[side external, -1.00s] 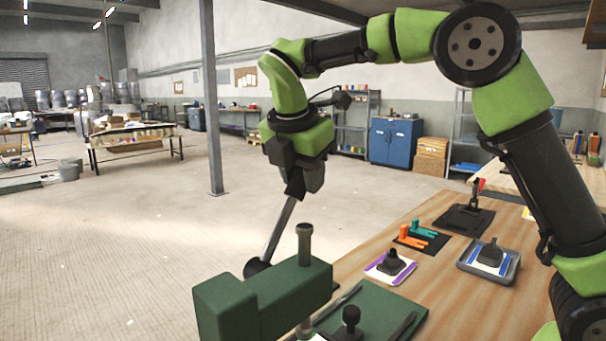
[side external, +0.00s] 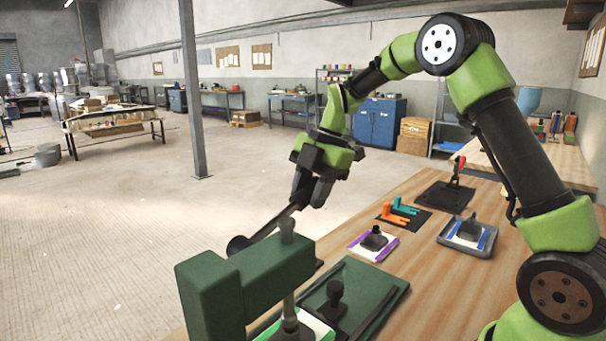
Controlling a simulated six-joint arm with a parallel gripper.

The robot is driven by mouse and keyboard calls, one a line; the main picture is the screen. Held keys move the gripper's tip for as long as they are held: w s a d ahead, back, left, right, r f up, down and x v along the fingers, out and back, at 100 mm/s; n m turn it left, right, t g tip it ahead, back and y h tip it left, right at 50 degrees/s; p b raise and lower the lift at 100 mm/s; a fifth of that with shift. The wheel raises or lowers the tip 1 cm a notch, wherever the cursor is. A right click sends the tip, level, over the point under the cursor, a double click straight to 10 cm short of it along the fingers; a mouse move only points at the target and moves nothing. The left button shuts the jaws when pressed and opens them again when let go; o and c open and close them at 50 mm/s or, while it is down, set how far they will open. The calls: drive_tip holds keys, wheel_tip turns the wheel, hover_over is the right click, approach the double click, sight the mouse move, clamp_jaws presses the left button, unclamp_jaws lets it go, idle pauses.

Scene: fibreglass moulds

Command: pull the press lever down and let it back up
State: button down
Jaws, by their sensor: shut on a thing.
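The dark green press (side external: 215,295) stands at the lower middle of the side external view. Its grey lever (side external: 270,226) rises from a dark round hub (side external: 237,245) on its far side and slants up to the right at a shallow angle. My gripper (side external: 301,199) is shut on the upper end of the lever. The press ram (side external: 288,302) shows below the green head, with its foot over a white, green-edged piece (side external: 318,328). I cannot tell whether the foot touches it.
A green board (side external: 392,296) with a black knobbed part (side external: 334,296) lies right of the press. Behind are a purple-edged tray (side external: 356,250), orange clamps (side external: 390,216), a grey-blue tray (side external: 484,250) and a red-handled black clamp (side external: 440,197). Bare wooden bench (side external: 440,285) lies to the right.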

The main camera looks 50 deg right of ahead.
drive_tip(key=shift+d+f+y, duration=0.2)
drive_tip(key=shift+f+y, duration=0.7)
drive_tip(key=shift+f, duration=0.4)
drive_tip(key=shift+d+f+y, duration=0.2)
drive_tip(key=shift+f+y, duration=0.7)
drive_tip(key=shift+f, duration=0.35)
drive_tip(key=shift+s, duration=0.1)
drive_tip(key=c, duration=0.8)
unclamp_jaws()
drive_tip(key=shift+a, duration=0.1)
drive_tip(key=v, duration=1)
drive_tip(key=shift+r, duration=0.15)
